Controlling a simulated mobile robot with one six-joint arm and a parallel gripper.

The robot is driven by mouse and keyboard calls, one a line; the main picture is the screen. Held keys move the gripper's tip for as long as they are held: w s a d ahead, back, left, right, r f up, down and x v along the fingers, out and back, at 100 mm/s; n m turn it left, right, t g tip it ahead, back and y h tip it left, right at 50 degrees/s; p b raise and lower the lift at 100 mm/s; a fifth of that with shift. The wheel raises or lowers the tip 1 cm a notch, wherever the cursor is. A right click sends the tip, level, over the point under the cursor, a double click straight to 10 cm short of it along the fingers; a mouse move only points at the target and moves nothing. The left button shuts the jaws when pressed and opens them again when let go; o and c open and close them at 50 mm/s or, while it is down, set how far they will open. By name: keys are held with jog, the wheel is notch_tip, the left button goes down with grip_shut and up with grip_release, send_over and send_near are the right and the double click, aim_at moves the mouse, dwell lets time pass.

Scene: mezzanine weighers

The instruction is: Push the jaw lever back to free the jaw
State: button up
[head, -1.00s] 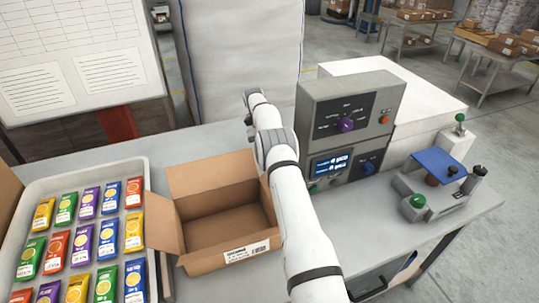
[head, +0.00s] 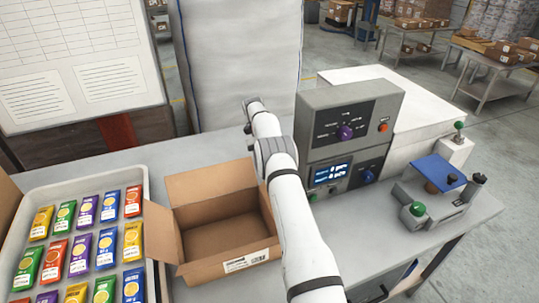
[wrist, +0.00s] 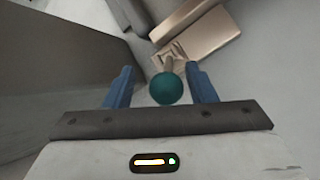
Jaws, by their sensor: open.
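A teal ball knob (wrist: 168,88) on a short stalk shows in the wrist view, between the two blue fingers of my gripper (wrist: 161,84). The fingers stand apart on either side of it, with gaps visible. The stalk runs to a pale beige bracket (wrist: 172,55) behind the ball. In the head view my arm reaches forward over the bench, left of the grey control box (head: 345,112); my gripper is hidden there. I cannot tell whether this knob is one of the green knobs seen in the head view, on a white housing (head: 459,125) and on a small fixture (head: 417,209).
An open cardboard box (head: 195,262) stands left of my arm, beside a white tray (head: 147,183) of colourful packets. The small fixture with a blue plate (head: 436,168) sits at the bench's right. A dark grey wall (wrist: 60,60) lies close left in the wrist view.

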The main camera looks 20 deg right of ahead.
jog(key=shift+s+r, duration=0.1)
jog(key=shift+r, duration=0.1)
jog(key=shift+s+r+t+p, duration=0.2)
jog(key=shift+s+t+p, duration=0.15)
jog(key=shift+t, duration=0.25)
jog(key=shift+s+t+b, duration=0.5)
jog(key=shift+s+t, duration=0.1)
jog(key=shift+t, duration=0.2)
jog(key=s+t+b, duration=0.1)
jog(key=t+b, duration=0.1)
jog(key=shift+s+b, duration=0.25)
jog(key=shift+b, duration=0.15)
jog(key=s+t+b, duration=0.2)
jog(key=b, duration=0.3)
jog(key=shift+f+t, duration=0.15)
jog(key=shift+t, duration=0.25)
notch_tip(320, 180, up, 12)
jog(key=w+m+g+h+p, duration=0.1)
jog(key=m+g+p, duration=0.7)
jog(key=m, duration=0.8)
jog(key=shift+w+a+m+h, duration=0.3)
jog(key=shift+m+h, duration=0.1)
jog(key=shift+h, duration=0.3)
